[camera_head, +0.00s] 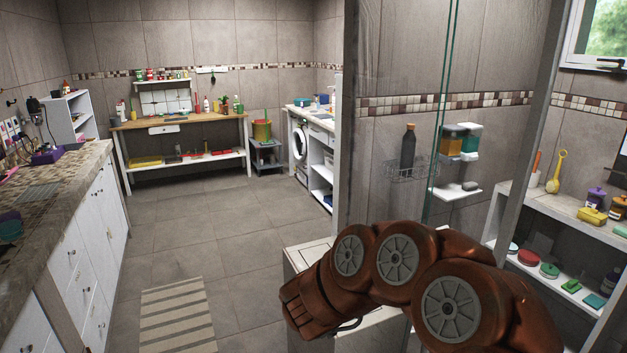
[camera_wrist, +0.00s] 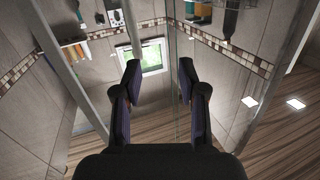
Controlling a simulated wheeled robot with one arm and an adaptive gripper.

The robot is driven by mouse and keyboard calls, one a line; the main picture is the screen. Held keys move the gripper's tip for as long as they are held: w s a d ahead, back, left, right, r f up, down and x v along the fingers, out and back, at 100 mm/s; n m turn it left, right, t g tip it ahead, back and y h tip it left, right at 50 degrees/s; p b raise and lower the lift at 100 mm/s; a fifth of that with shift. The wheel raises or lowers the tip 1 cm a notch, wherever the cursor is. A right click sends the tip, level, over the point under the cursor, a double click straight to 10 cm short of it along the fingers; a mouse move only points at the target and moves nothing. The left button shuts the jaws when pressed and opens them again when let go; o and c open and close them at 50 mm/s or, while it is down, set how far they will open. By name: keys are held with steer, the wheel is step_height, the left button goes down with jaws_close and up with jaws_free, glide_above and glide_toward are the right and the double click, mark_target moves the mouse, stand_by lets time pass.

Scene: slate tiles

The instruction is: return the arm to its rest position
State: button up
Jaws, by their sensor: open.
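My arm (camera_head: 400,270) shows at the lower right of the head view, its copper-coloured joints folded close together. My gripper is not clearly seen in the head view. In the wrist view my gripper (camera_wrist: 159,82) is open, with its two dark fingers apart and nothing between them. Behind the fingers are a glass panel edge, tiled walls and a small window (camera_wrist: 154,56).
A glass panel (camera_head: 440,120) and a white cabinet (camera_head: 305,258) stand close to my arm. A shelf unit (camera_head: 560,215) with several items is at the right. A long counter (camera_head: 50,200) runs along the left. The tiled floor (camera_head: 235,245) between is open, with a striped mat (camera_head: 176,318).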

steer(key=w+a+r+n+t+y, duration=0.2)
steer(key=a+y, duration=0.3)
steer(key=a, duration=0.1)
steer(key=w+a+r+n+t+y, duration=0.2)
steer(key=w+a+y, duration=0.1)
steer(key=a+y, duration=0.3)
steer(key=s+a+n+g+y, duration=0.4)
steer(key=s+a+n+y, duration=0.3)
steer(key=s, duration=0.4)
steer(key=s+d+f+g+h, duration=0.1)
steer(key=s+d+f+g, duration=0.2)
steer(key=s, duration=0.9)
steer(key=s+d+f+g+h, duration=0.2)
steer(key=s+d+g, duration=0.3)
steer(key=s, duration=0.6)
steer(key=s+d+f+g+h, duration=0.1)
steer(key=s+d+f+g, duration=0.3)
steer(key=s+d, duration=0.3)
steer(key=s, duration=0.5)
steer(key=shift+s+d, duration=0.3)
